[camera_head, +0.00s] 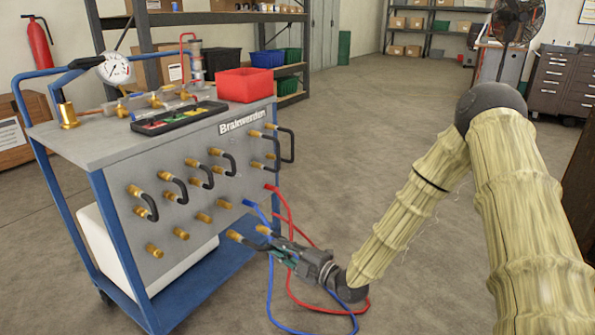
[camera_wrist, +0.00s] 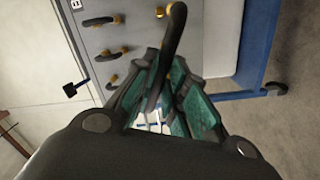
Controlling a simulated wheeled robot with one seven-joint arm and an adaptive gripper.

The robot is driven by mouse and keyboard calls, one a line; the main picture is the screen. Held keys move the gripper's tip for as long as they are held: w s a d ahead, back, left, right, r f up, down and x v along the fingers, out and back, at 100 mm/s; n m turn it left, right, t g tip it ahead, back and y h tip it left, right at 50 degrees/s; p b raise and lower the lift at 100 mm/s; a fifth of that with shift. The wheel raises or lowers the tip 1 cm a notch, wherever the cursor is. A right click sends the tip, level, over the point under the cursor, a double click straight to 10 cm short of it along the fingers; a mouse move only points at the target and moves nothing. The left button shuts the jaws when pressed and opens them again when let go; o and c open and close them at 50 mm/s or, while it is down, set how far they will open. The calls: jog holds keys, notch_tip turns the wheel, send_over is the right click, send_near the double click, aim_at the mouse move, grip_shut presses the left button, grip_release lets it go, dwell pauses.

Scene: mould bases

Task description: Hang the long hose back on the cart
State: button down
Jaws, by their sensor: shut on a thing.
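My gripper (camera_head: 281,248) is low at the cart's lower right front corner. Its green-padded fingers also show in the wrist view (camera_wrist: 165,98), closed around a black curved hose (camera_wrist: 176,38). In the head view this hose (camera_head: 249,243) runs from the fingers towards the cart, with brass ends at its tips. I cannot tell whether these ends touch the panel. The cart (camera_head: 205,145) has a grey front panel with several brass fittings. Short black hoses loop from the upper fittings; lower-row fittings (camera_head: 181,233) are bare. The hose part inside the fingers is partly hidden.
Red (camera_head: 288,216) and blue (camera_head: 270,300) hoses hang from the panel to the floor beside and below my gripper. On the cart top are a red bin (camera_head: 244,84), a black tray (camera_head: 180,117) and a gauge (camera_head: 115,69). The floor (camera_head: 375,110) behind is clear.

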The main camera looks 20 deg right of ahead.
jog(key=w+d+r+m+p, duration=0.9)
jog(key=w+d+r+m, duration=0.3)
jog(key=w, duration=0.3)
jog(key=a+b+x, duration=0.1)
jog(key=b+x, duration=0.2)
jog(key=x, duration=0.7)
jog(key=shift+s+a+r+g+y, duration=0.25)
jog(key=shift+r+g+y, duration=0.05)
jog(key=shift+r+y, duration=0.1)
jog(key=shift+w+a+r+m, duration=0.1)
jog(key=shift+w+a+m, duration=0.2)
jog(key=shift+w+a, duration=0.95)
dwell(2.7)
jog(key=c, duration=1.4)
grip_release()
jog(key=shift+w, duration=0.15)
jog(key=shift+o, duration=0.2)
jog(key=shift+d, duration=0.1)
